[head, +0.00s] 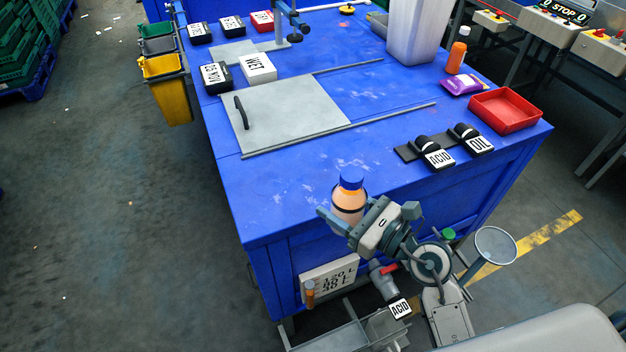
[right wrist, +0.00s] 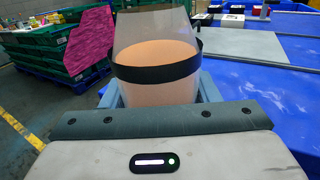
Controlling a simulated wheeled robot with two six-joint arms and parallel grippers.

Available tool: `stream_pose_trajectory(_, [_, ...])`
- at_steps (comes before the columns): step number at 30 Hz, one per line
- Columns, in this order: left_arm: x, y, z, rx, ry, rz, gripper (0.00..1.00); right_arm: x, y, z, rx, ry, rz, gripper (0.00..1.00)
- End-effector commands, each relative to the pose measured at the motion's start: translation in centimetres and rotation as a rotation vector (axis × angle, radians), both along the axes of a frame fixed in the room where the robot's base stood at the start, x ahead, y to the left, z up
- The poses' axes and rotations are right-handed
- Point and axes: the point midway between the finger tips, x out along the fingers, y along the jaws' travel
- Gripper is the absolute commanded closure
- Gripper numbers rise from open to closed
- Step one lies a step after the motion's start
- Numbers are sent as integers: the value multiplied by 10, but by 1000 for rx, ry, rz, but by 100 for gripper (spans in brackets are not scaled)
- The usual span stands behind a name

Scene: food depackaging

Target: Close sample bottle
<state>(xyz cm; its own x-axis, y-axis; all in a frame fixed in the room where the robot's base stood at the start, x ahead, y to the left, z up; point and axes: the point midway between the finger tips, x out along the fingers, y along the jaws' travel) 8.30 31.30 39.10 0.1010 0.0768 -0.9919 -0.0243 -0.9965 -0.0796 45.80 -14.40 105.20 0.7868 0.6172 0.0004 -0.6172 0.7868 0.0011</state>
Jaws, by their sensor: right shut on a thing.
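A sample bottle (head: 348,203) with orange contents and a black band stands upright at the table's near edge in the head view. A blue cap (head: 351,178) is at its top; I cannot tell how tightly it sits. My right gripper (head: 343,219) is shut around the bottle's body. In the right wrist view the bottle (right wrist: 158,62) is between the fingers, with its top cut off by the frame. My left gripper is not in view.
The blue table (head: 300,190) has a grey sliding plate (head: 290,115), a red tray (head: 505,110), a purple packet (head: 461,82), an orange bottle (head: 456,58) and a tall white bin (head: 418,30). A yellow bin (head: 168,95) hangs at left.

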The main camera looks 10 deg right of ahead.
Motion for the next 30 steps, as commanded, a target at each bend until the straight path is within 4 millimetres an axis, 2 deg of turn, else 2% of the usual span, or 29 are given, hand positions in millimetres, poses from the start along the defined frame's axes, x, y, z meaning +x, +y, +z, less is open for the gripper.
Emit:
stream_pose_trajectory(5, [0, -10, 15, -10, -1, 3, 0, 38, 7, 3, 4, -2, -2, 100])
stream_pose_trajectory(12, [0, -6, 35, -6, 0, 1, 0, 101, 21, -3, 3, -2, 0, 100])
stream_pose_trajectory(16, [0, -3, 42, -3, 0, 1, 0, 128, 26, -7, 3, 0, 0, 100])
stream_pose_trajectory(21, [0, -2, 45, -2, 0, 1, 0, 143, 29, -12, 1, 0, -1, 100])
stream_pose_trajectory(30, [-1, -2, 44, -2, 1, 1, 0, 145, 29, -13, 1, -1, -1, 100])
